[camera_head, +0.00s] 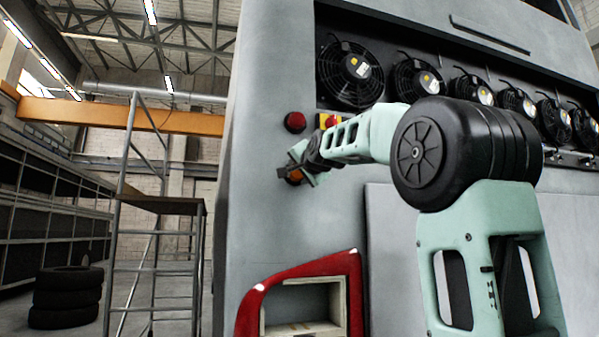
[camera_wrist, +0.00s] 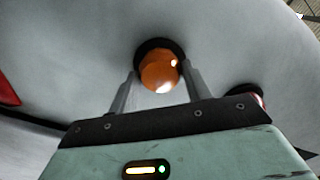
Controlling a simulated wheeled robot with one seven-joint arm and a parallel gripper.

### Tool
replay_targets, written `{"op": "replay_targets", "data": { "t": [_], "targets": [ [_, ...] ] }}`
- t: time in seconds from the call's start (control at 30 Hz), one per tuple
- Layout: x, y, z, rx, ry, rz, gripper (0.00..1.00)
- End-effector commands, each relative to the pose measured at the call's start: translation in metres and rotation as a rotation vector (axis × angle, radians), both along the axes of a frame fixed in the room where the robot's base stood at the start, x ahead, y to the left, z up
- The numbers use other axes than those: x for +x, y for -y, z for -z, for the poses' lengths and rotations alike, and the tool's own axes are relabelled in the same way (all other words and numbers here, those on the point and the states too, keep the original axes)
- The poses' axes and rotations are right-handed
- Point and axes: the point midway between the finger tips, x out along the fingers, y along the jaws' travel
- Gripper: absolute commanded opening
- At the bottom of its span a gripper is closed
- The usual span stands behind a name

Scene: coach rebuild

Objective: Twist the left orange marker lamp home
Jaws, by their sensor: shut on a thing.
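The orange marker lamp (camera_wrist: 160,72) is a round dome in a dark ring on the grey coach panel, near the top middle of the wrist view. My gripper (camera_wrist: 160,82) has one finger on each side of it and is shut on it. In the head view a little of the lamp (camera_head: 295,176) shows behind my gripper (camera_head: 299,172), below a red lamp. The lamp sits at the panel in its ring. How far it is turned cannot be told.
A red lamp (camera_head: 295,122) sits just above my gripper, with a red and yellow switch (camera_head: 329,121) to its right. Several fans (camera_head: 349,74) line the recess at the upper right. A red-framed opening (camera_head: 356,300) lies below. A ladder platform (camera_head: 160,204) stands at the left.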

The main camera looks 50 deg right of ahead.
Motion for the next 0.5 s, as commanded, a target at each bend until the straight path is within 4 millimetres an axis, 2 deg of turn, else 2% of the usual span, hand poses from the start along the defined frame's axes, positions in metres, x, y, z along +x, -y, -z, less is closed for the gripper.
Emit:
{"op": "replay_targets", "data": {
  "t": [0.13, 0.17, 0.23, 0.5],
  "targets": [
    [-0.0004, 0.0005, 0.0000, 0.002, 0.002, 0.001, 0.26],
    [-0.0004, 0.0005, 0.0000, 0.002, 0.002, 0.001, 0.51],
    [-0.0004, 0.0004, 0.0001, 0.002, 0.002, 0.001, 0.70],
    [-0.0005, 0.0000, 0.0000, 0.001, 0.001, 0.000, 0.70]
  ]
}}
